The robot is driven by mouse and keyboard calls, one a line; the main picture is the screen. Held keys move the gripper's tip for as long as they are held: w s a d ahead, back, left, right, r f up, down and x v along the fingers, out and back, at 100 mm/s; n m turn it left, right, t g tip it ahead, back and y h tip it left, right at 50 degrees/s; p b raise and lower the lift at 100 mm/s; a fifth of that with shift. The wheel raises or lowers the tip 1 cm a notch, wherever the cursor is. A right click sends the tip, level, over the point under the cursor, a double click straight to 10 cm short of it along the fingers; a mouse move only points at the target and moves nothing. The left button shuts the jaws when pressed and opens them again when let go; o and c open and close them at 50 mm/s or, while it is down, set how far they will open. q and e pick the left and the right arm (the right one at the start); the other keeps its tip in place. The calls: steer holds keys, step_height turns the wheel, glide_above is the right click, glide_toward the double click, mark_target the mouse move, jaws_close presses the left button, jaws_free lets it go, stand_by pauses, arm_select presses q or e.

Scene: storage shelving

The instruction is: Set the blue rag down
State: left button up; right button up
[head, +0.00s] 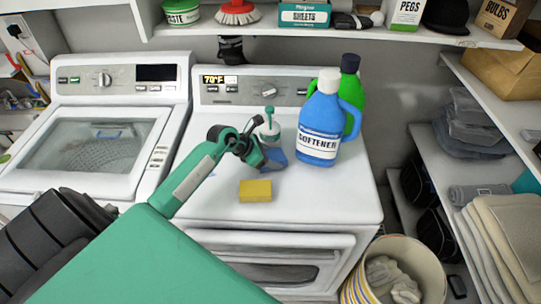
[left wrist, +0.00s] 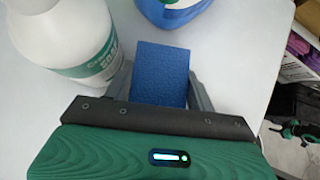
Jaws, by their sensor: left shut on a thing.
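The blue rag (left wrist: 161,72) is between the two grey fingers of my left gripper (left wrist: 160,88), seen close in the left wrist view. In the head view my left gripper (head: 262,160) is over the top of the right-hand white machine (head: 340,205), and the blue rag (head: 276,158) shows beside its fingers. The gripper is shut on the rag. I cannot tell whether the rag touches the machine top. My right gripper is not in view.
A blue softener bottle (head: 317,125) and a green bottle (head: 352,85) stand right of the gripper. A white spray bottle (head: 269,127) stands just behind it; a white bottle (left wrist: 75,40) is close in the wrist view. A yellow sponge (head: 256,191) lies in front. The machine top's front right is clear.

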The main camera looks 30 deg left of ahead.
arm_select(q)
steer(key=shift+f, duration=0.5)
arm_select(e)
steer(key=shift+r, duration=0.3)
arm_select(q)
steer(key=shift+f, duration=0.1)
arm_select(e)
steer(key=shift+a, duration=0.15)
arm_select(q)
steer(key=o, duration=0.6)
steer(key=shift+f, duration=0.1)
steer(key=shift+o, duration=0.9)
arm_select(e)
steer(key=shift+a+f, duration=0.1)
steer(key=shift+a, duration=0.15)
